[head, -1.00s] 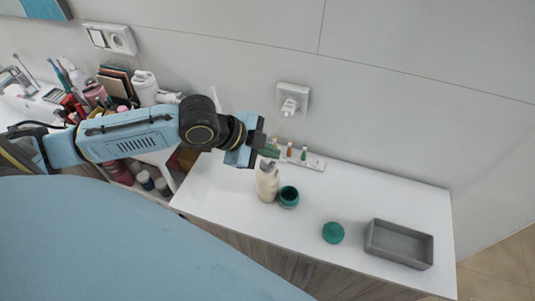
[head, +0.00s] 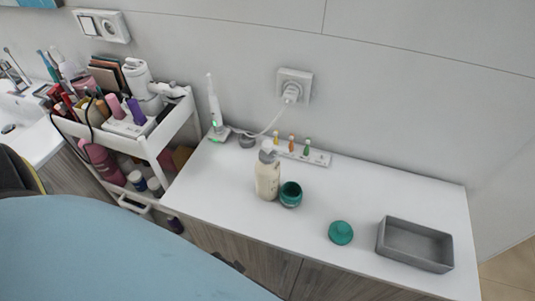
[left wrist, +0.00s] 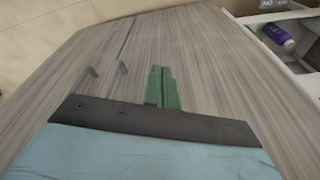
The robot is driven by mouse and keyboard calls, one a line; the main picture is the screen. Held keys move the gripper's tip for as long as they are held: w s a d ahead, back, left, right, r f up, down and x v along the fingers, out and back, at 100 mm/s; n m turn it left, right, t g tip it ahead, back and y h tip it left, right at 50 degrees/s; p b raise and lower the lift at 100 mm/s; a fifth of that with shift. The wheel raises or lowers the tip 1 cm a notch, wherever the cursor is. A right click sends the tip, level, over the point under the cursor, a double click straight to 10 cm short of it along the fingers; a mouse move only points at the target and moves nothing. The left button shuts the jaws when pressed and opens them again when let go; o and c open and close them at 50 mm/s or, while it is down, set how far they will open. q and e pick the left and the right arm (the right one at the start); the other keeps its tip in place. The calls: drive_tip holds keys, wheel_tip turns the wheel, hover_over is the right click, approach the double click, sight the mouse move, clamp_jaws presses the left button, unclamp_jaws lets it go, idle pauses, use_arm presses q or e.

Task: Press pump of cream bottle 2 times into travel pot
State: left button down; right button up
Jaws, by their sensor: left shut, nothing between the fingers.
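The cream bottle (head: 267,180) is cream-coloured with a grey pump head (head: 267,154) and stands upright on the white countertop. The open green travel pot (head: 290,194) stands right beside it, to its right and slightly nearer. Its green lid (head: 340,232) lies apart on the counter, further right. My left gripper shows only in the left wrist view (left wrist: 162,86); its green fingers are shut with nothing between them, in front of the wooden cabinet front. It is away from the bottle and pot. My right gripper is not in view.
A grey tray (head: 414,245) sits at the counter's right end. A power strip with small coloured brush heads (head: 302,153) and an electric toothbrush on its charger (head: 216,110) stand behind the bottle. A loaded white cart (head: 150,145) is at the left.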

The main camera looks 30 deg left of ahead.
use_arm(q)
drive_tip(key=s+a+f+b, duration=0.1)
drive_tip(key=s+f+b, duration=0.3)
drive_tip(key=s+f, duration=0.4)
drive_tip(key=s+a+f+g+b, duration=0.1)
drive_tip(key=s+a+f+b, duration=0.1)
drive_tip(key=s+f, duration=0.6)
wheel_tip(320, 180, down, 8)
drive_tip(key=shift+s+r+b, duration=0.15)
drive_tip(key=shift+s+b, duration=0.05)
drive_tip(key=shift+b, duration=0.7)
